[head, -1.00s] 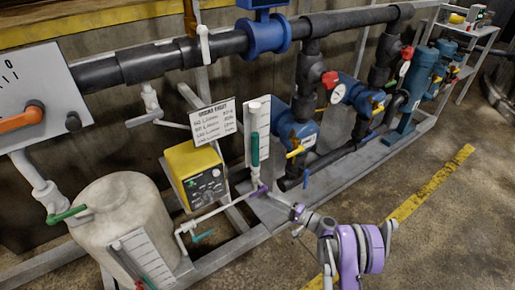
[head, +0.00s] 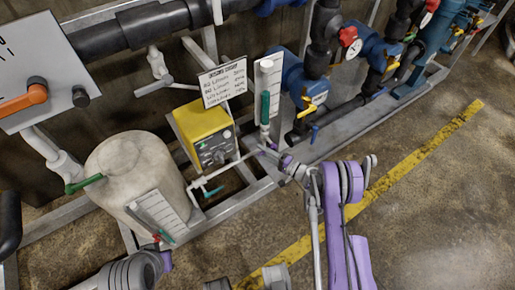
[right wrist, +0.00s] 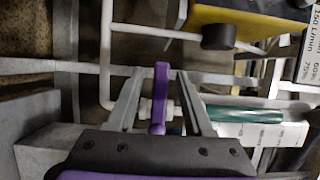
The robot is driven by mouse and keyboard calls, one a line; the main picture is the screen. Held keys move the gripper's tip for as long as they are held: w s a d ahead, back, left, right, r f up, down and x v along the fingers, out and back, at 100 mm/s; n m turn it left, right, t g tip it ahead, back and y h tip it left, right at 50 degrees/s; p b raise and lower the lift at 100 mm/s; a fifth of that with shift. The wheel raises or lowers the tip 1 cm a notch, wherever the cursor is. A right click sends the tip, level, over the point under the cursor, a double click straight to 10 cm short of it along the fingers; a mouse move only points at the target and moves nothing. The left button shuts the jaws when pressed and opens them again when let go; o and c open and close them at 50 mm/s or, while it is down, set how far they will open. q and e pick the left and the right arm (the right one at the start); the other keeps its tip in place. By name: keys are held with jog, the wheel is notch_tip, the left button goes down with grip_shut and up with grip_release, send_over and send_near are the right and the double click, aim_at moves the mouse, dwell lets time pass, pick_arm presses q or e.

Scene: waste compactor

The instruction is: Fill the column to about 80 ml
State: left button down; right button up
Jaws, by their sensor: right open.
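The column is a narrow upright tube on a white scale board (head: 270,70), beside the yellow pump box. A green section (head: 265,108) shows in its lower part; the scale marks are too small to read. In the right wrist view the green section (right wrist: 240,115) lies sideways at right. A purple valve handle (right wrist: 160,95) is at the column's foot, by a white pipe fitting. My right gripper (right wrist: 157,76) is open, with the handle between its fingers; contact cannot be told. In the head view my right gripper (head: 272,156) is at the column's foot. My left gripper is not recognizable.
The yellow pump box (head: 203,132) stands left of the column, with a printed sign (head: 224,82) above it. A pale tank (head: 132,170) with its own scale (head: 157,215) is at left. Blue pipework (head: 300,92) runs right. Open floor (head: 430,210) lies in front.

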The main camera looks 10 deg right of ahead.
jog(key=shift+x, duration=1.5)
grip_shut()
